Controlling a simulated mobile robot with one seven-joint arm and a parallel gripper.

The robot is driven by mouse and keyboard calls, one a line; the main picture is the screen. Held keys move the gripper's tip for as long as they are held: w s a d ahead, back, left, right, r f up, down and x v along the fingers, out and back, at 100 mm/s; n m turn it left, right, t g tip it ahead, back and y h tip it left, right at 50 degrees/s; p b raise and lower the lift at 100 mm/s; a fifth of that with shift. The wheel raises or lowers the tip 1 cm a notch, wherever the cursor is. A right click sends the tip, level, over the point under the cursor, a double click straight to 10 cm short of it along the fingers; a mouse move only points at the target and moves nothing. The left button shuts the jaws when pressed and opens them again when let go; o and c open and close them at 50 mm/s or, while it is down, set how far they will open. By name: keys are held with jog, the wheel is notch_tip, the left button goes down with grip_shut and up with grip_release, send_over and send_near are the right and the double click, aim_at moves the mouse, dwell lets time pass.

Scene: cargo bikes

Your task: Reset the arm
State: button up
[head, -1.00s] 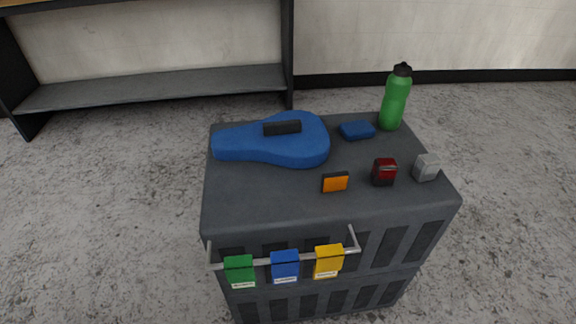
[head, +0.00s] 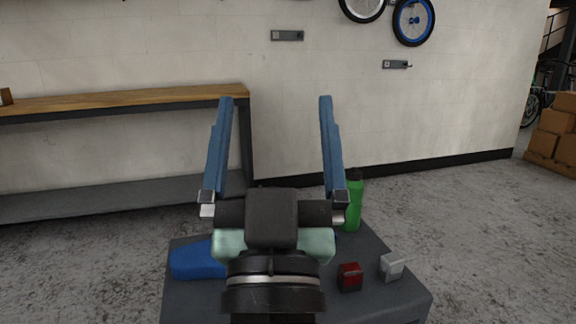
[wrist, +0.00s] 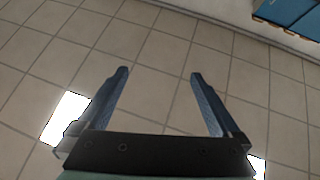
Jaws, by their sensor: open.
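My gripper (head: 276,100) is raised in the middle of the head view, its two blue fingers wide apart and pointing up. Nothing is between them. In the wrist view the open fingers (wrist: 159,72) stand against a tiled surface, with nothing held. My arm and gripper body cover part of the dark grey cart top (head: 372,295) below.
On the cart stand a blue case (head: 196,262), partly hidden, a green bottle (head: 353,203), a red lamp (head: 350,277) and a light grey item (head: 391,266). A wooden-topped bench (head: 120,102) is behind left. Cardboard boxes (head: 555,135) stand far right. Floor right of the cart is clear.

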jog(key=s+d+r+t, duration=0.1)
jog(key=s+r+t, duration=0.1)
jog(key=s+r, duration=0.75)
notch_tip(320, 180, up, 36)
jog(key=w+p, duration=0.2)
jog(key=p, duration=3.4)
jog(key=shift+w, duration=0.25)
